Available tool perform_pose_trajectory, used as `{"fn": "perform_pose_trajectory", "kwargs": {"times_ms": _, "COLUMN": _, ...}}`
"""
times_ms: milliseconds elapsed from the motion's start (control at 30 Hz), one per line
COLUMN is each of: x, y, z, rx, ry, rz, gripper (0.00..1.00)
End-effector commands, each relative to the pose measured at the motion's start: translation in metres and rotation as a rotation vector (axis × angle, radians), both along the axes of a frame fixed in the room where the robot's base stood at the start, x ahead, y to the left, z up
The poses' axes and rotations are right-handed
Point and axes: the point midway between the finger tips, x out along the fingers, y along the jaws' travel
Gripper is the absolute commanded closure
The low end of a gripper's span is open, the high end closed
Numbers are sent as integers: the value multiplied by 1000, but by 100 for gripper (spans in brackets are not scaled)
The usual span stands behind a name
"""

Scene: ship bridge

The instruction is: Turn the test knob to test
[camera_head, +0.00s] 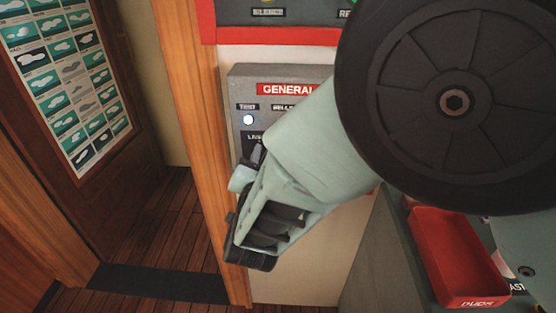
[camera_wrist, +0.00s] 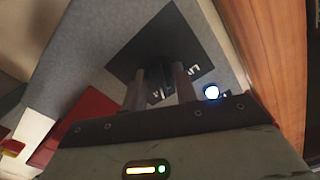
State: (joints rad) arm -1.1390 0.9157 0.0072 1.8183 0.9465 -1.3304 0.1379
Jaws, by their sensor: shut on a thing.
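The grey alarm panel (camera_head: 243,100) has a red sign reading "GENERAL" and hangs on the wall in the head view. A small label "TEST" sits above a lit white lamp (camera_head: 248,119), which also shows in the wrist view (camera_wrist: 211,92). In the wrist view a dark knob (camera_wrist: 155,74) stands on a black square plate (camera_wrist: 190,38) marked with partly hidden lettering. My gripper (camera_wrist: 160,78) has its two fingers on either side of the knob, shut on it. In the head view my wrist hides the knob and most of the plate. I cannot read the knob's pointing direction.
A wooden post (camera_head: 205,150) stands close to the panel's left edge. A red-framed box (camera_head: 270,35) is above the panel. A red tray (camera_head: 450,255) sits on a grey console at lower right. A door with a chart (camera_head: 65,80) is at left.

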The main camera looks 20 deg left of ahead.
Motion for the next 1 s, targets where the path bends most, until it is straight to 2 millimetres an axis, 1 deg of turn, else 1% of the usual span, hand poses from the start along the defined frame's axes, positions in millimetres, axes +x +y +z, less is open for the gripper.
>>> {"fn": "perform_pose_trajectory", "kwargs": {"times_ms": 33, "x": 0, "y": 0, "z": -7, "rx": 25, "ry": 9, "rz": 1, "gripper": 94}}
{"fn": "perform_pose_trajectory", "kwargs": {"times_ms": 333, "x": -1, "y": 0, "z": -4, "rx": 130, "ry": 36, "rz": 2, "gripper": 94}}
{"fn": "perform_pose_trajectory", "kwargs": {"times_ms": 867, "x": -1, "y": 0, "z": -3, "rx": 150, "ry": 43, "rz": 2, "gripper": 94}}
{"fn": "perform_pose_trajectory", "kwargs": {"times_ms": 900, "x": -1, "y": 0, "z": -3, "rx": 150, "ry": 43, "rz": 2, "gripper": 66}}
{"fn": "perform_pose_trajectory", "kwargs": {"times_ms": 967, "x": -1, "y": 0, "z": -2, "rx": 150, "ry": 43, "rz": 1, "gripper": 50}}
{"fn": "perform_pose_trajectory", "kwargs": {"times_ms": 1000, "x": -1, "y": 0, "z": -2, "rx": 150, "ry": 42, "rz": 1, "gripper": 50}}
